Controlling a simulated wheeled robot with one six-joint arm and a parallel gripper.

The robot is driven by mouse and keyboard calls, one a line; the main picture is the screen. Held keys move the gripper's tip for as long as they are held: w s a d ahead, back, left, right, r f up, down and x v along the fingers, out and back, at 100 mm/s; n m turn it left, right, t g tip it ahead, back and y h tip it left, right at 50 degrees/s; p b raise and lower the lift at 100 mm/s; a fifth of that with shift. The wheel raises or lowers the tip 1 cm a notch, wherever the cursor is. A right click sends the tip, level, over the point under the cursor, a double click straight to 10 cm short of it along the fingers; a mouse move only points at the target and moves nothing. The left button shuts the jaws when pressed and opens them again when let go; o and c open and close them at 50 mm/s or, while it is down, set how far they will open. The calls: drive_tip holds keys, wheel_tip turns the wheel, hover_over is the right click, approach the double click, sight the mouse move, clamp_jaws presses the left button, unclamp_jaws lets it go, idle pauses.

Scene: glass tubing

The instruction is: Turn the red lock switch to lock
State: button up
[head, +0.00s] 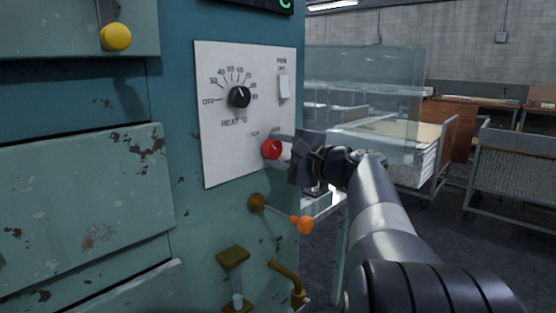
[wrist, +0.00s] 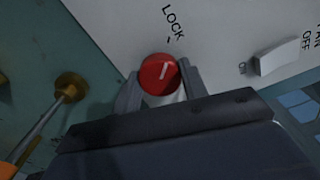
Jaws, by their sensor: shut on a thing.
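The red lock switch (head: 272,149) is a round red knob low on the white control panel (head: 215,150). In the wrist view the switch (wrist: 158,74) sits between the two fingers of my gripper (wrist: 161,88), which is shut on it. Its white mark points up and slightly right, roughly toward the tick under the word LOCK; I cannot tell whether it lines up exactly.
A black heat dial (head: 239,97) is above the switch, with a white fan switch (head: 284,87) at upper right. A brass lever with an orange knob (head: 304,225) sticks out below my gripper. A clear screen (head: 375,90) and carts stand behind.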

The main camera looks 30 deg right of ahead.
idle(0.4)
drive_tip(key=shift+f, duration=0.1)
drive_tip(key=o, duration=1)
drive_tip(key=shift+s, duration=0.15)
drive_tip(key=v, duration=1)
drive_tip(key=shift+s+d+p, duration=0.15)
drive_tip(key=shift+s+p, duration=0.1)
drive_tip(key=shift+p, duration=0.1)
drive_tip(key=shift+w, duration=0.1)
drive_tip(key=b+x, duration=0.1)
drive_tip(key=x, duration=0.9)
drive_tip(key=shift+w+a, duration=0.2)
drive_tip(key=shift+w, duration=0.1)
